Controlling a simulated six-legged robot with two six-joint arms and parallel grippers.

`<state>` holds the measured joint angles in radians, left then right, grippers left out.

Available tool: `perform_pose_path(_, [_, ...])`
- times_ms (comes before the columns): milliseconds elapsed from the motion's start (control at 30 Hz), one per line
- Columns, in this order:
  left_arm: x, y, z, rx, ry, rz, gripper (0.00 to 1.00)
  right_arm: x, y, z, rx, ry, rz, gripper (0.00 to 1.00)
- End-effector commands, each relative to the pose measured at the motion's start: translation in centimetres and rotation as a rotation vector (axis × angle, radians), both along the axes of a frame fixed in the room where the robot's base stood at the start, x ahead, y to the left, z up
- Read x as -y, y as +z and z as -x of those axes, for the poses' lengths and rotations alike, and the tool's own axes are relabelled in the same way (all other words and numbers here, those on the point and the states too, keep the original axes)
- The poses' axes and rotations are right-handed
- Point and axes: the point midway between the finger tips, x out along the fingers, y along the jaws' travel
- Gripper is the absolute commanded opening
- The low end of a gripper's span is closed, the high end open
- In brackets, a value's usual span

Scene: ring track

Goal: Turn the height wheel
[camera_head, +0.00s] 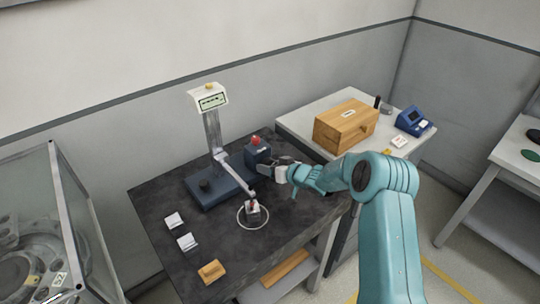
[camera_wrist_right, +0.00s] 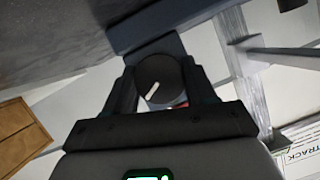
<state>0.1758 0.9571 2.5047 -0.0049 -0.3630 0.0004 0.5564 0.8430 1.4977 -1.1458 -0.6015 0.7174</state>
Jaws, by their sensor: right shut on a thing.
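A height gauge stands on the dark table, with a blue base (camera_head: 218,188), a grey column (camera_head: 213,132) and a white display head (camera_head: 208,98). Its slanted arm reaches down to a small part (camera_head: 253,210) inside a white ring marked on the table. My right gripper (camera_head: 268,170) is at the right side of the gauge, by its blue box. In the wrist view a dark round wheel (camera_wrist_right: 158,78) with a white mark sits between the fingers of my right gripper (camera_wrist_right: 160,92), which is shut on it. In the head view the gripper hides the wheel. My left gripper is not in view.
A blue box with a red button (camera_head: 257,147) stands close behind the gripper. A dark knob (camera_head: 204,185) is on the base. Two white blocks (camera_head: 186,242) and a tan block (camera_head: 211,271) lie at the front left. A wooden box (camera_head: 345,127) stands on the white table behind.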

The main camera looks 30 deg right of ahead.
Motion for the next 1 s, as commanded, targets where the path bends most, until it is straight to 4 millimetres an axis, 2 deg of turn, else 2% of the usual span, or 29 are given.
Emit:
perform_pose_path(33, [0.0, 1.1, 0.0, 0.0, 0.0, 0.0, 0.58, 0.0, 0.1, 0.2, -0.01, 0.0, -0.033, 0.25])
perform_pose_path(233, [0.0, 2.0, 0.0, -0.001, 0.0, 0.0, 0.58, 0.0, -0.2, 0.1, -0.019, 0.0, -0.16, 0.25])
perform_pose_path(600, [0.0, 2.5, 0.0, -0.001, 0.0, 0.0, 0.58, 0.0, -0.5, 0.2, -0.029, -0.002, -0.273, 0.25])
perform_pose_path(1000, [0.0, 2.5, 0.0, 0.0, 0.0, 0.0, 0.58, 0.0, -0.5, 0.2, -0.029, 0.0, -0.28, 0.25])
